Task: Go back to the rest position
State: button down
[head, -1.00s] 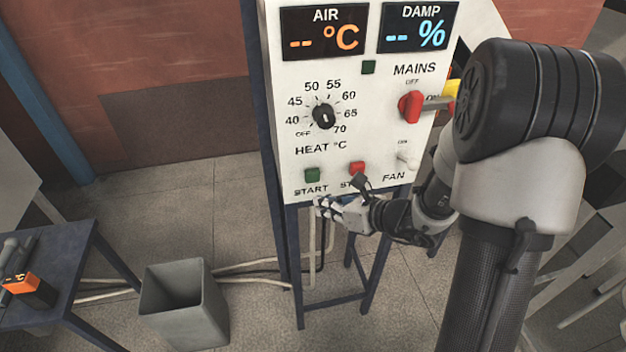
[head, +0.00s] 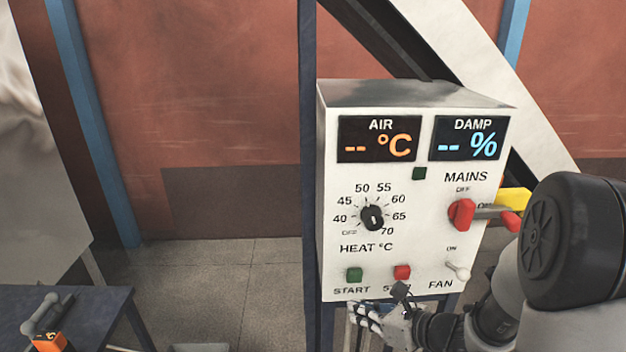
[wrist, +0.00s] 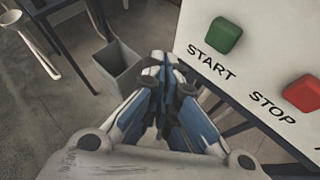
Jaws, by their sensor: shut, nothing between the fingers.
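My gripper (head: 362,312) is at the lower edge of the white control panel (head: 335,240), just below the START and STOP buttons in the head view. In the wrist view my gripper (wrist: 163,75) has its fingers together and empty, pointing past the panel toward the floor. The green START button (wrist: 222,36) and red STOP button (wrist: 303,94) are to its right there, apart from the fingers. My arm covers the lower right of the head view.
The panel carries a heat dial (head: 372,217), a red mains switch (head: 461,214) and a fan toggle (head: 458,270). A grey bin (wrist: 117,66) stands on the floor.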

jog(key=s+a+r+n+g+b, duration=0.25)
jog(key=s+a+n, duration=0.25)
jog(key=s+n, duration=0.35)
jog(key=s+a+r+n+g+b, duration=0.1)
jog(key=s+a+r+n+g, duration=0.25)
jog(key=s+n, duration=0.5)
jog(key=s+d+n+t+h+b, duration=0.1)
jog(key=s+d+n+h+b, duration=0.2)
jog(key=s+d+n+h, duration=0.5)
jog(key=d+n, duration=0.1)
jog(key=n, duration=0.3)
jog(key=shift+r+n, duration=0.15)
jog(key=shift+n, duration=0.15)
